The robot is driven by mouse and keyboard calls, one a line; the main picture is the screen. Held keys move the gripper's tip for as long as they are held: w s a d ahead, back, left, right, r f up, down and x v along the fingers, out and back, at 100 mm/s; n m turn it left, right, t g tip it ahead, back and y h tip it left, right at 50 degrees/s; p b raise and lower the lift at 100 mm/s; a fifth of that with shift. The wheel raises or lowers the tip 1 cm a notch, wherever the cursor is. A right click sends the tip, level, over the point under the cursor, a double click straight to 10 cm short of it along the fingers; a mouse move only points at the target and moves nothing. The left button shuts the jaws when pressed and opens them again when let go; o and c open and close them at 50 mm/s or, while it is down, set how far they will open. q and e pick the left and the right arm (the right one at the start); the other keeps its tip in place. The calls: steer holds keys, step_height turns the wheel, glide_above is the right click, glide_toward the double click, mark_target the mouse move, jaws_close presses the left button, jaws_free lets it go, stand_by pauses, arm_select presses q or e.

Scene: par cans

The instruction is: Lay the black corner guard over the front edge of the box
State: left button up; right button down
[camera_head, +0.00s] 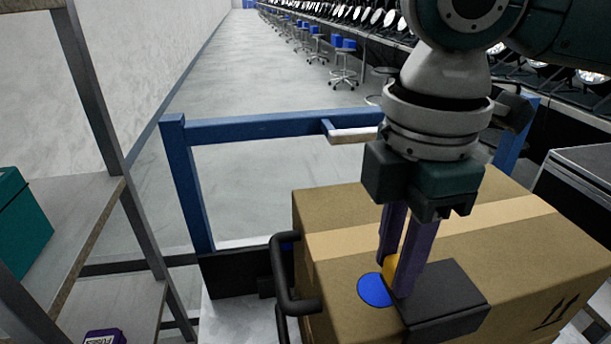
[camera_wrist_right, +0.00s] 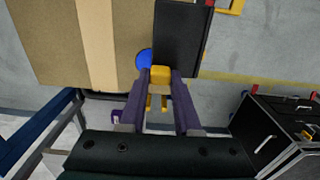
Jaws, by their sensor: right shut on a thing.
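The black corner guard (camera_head: 448,298) is at the near edge of the brown cardboard box (camera_head: 345,215), beside a blue disc (camera_head: 374,290) on the box top. My right gripper (camera_head: 394,275) points down with its purple fingers shut on the guard's yellow grip, which shows better in the wrist view (camera_wrist_right: 160,74). In that view the guard (camera_wrist_right: 180,40) lies along the box edge, its outer side reaching past the cardboard (camera_wrist_right: 55,45). I cannot tell whether it touches the box. The box's front face is mostly hidden. My left gripper is out of view.
The box sits within a blue-framed cart (camera_head: 255,127) with a black handle (camera_head: 284,275). A shelf (camera_head: 85,215) with a teal box (camera_head: 12,225) stands at left. A dark case (camera_head: 585,175) is at right. Open floor lies beyond the cart.

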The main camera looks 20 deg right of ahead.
steer(key=shift+w+d+f+b, duration=0.1)
steer(key=shift+w+f+b, duration=0.05)
steer(key=shift+f+b, duration=0.45)
steer(key=shift+w+f+b, duration=0.1)
steer(key=shift+f+b, duration=0.4)
steer(key=shift+b, duration=0.2)
steer(key=shift+r+p, duration=0.1)
steer(key=shift+p, duration=0.3)
steer(key=shift+w+f, duration=0.2)
steer(key=c, duration=0.5)
jaws_free()
steer(key=shift+c, duration=0.2)
